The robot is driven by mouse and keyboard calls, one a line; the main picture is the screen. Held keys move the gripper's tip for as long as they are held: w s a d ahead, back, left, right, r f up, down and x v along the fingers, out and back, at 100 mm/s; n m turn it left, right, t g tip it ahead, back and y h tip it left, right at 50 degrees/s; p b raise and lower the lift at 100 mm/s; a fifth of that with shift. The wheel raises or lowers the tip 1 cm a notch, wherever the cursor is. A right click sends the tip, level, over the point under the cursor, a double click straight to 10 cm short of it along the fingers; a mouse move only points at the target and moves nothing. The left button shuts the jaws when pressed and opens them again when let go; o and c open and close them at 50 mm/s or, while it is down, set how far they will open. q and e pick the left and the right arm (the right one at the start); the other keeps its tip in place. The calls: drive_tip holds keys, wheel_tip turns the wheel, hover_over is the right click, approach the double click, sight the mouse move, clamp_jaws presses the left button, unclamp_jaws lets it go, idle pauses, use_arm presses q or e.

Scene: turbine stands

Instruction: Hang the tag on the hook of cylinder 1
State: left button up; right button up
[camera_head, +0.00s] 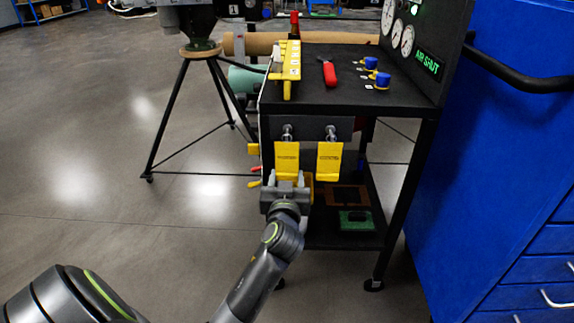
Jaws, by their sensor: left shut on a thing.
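Two yellow tags with dark print hang side by side below the hooks on the front edge of a black cart. The left yellow tag (287,154) is under the left hook (287,131). The right yellow tag (330,158) is under the right hook (331,132). My left gripper (287,182) points up at the left tag and is shut on its lower end. I cannot tell whether this tag still rests on its hook. A small "1" label (234,9) shows on a dark part at the top, by a tripod-mounted body. No hook shows clearly there. My right gripper is out of view.
The black cart (345,92) carries a yellow strip (292,70), a red-handled tool (328,72), blue knobs and a gauge panel reading "AIR SHUT". A black tripod (168,115) stands left. A blue cabinet (492,170) fills the right.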

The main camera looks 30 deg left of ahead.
use_arm(q)
drive_tip(key=shift+v, duration=1.45)
idle(0.5)
drive_tip(key=shift+v, duration=2)
drive_tip(key=shift+r+p, duration=0.1)
drive_tip(key=shift+p, duration=0.2)
